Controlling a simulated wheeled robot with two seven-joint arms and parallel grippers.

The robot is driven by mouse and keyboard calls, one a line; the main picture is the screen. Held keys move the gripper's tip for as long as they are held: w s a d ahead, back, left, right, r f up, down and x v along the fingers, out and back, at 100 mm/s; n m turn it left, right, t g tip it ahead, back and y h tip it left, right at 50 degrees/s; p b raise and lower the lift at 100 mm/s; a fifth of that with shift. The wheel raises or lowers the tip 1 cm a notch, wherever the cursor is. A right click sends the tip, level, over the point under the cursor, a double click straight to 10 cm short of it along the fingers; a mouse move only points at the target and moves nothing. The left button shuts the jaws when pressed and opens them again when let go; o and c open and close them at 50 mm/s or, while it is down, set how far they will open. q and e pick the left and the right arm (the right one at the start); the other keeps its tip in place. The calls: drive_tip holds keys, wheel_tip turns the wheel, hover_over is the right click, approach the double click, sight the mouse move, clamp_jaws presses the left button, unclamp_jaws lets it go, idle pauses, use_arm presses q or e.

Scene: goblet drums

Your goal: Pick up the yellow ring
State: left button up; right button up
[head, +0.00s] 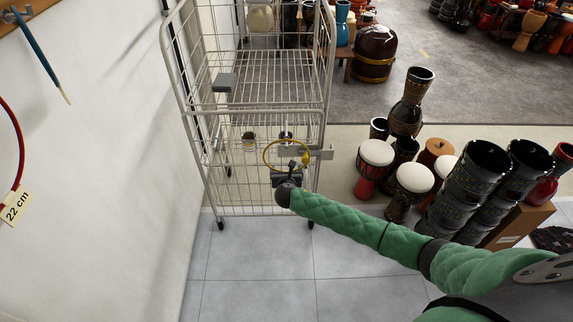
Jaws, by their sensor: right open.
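The yellow ring (265,150) is a thin loop upright against the front of the wire cart (172,62), at mid height. A small yellow piece shows at its right side, beside a grey bracket. My right gripper (289,168) is open at the ring's lower part, with the green-sleeved arm reaching in from the lower right. The gripper hides some of the ring's lower edge. I cannot tell whether the fingers touch the ring. My left gripper is not in view.
A white wall (110,130) runs along the left, with a red ring (20,140) tagged "22 cm". The tiled floor (260,285) in front is clear.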

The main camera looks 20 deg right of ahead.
drive_tip(key=shift+c, duration=0.4)
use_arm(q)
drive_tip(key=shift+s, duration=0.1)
use_arm(e)
drive_tip(key=c, duration=1.1)
drive_tip(key=shift+r, duration=0.1)
